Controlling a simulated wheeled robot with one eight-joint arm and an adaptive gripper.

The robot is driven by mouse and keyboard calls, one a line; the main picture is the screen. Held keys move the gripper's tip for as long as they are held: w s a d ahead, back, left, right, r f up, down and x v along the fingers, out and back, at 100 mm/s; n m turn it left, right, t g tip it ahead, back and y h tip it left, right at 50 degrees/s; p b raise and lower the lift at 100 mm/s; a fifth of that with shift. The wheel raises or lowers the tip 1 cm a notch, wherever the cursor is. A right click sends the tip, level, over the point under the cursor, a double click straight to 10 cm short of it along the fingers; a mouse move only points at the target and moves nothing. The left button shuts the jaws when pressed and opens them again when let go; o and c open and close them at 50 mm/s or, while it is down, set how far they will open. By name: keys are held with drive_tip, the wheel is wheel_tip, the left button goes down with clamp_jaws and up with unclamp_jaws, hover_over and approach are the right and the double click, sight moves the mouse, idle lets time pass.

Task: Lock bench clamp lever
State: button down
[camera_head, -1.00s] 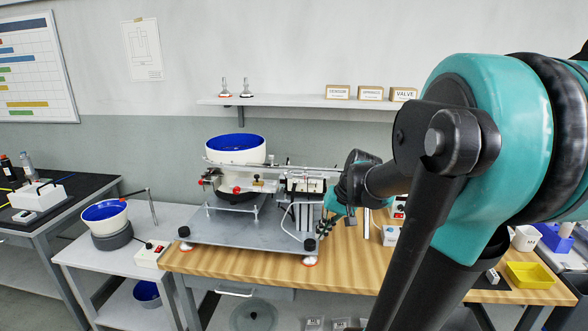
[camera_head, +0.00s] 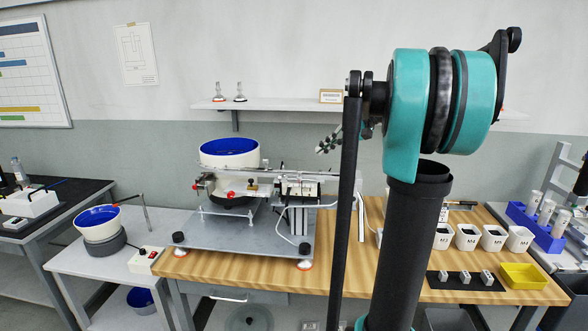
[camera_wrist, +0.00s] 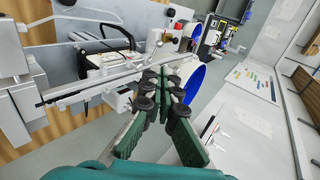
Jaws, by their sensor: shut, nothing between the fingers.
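The gantry machine (camera_head: 245,228) stands on its grey plate on the wooden bench (camera_head: 420,290). It carries a white bowl with a blue inside (camera_head: 228,150), a horizontal rail and small red knobs (camera_head: 196,194). I cannot pick out the clamp lever for certain. My gripper (camera_head: 321,148) is raised above the machine's right end, just below the wall shelf. In the wrist view its fingers (camera_wrist: 166,72) are together and empty. They lie in front of the machine's rail (camera_wrist: 95,88) and the blue bowl (camera_wrist: 194,82), with no visible hold on either. My arm hides part of the bench.
White cups (camera_head: 467,237), a yellow tray (camera_head: 523,276) and a blue rack with white tubes (camera_head: 545,225) are at the right. The wall shelf (camera_head: 265,107) is behind my gripper. A second blue bowl (camera_head: 99,217) stands on the left side table.

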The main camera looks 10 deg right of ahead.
sight(282, 176)
drive_tip(key=x, duration=1.4)
drive_tip(key=shift+s+a+m+t+h, duration=0.1)
drive_tip(key=shift+a+m+t+h, duration=0.35)
drive_tip(key=shift+m+t, duration=0.6)
drive_tip(key=a+m+t+h, duration=0.1)
drive_tip(key=m, duration=0.1)
drive_tip(key=w+a+m+t+h, duration=0.1)
drive_tip(key=a+m, duration=0.1)
drive_tip(key=w+a+m+t+h, duration=0.1)
drive_tip(key=m+t+h, duration=0.1)
drive_tip(key=m, duration=0.1)
drive_tip(key=shift+w+a, duration=0.15)
idle(0.5)
drive_tip(key=shift+w+d, duration=0.15)
drive_tip(key=shift+d, duration=0.65)
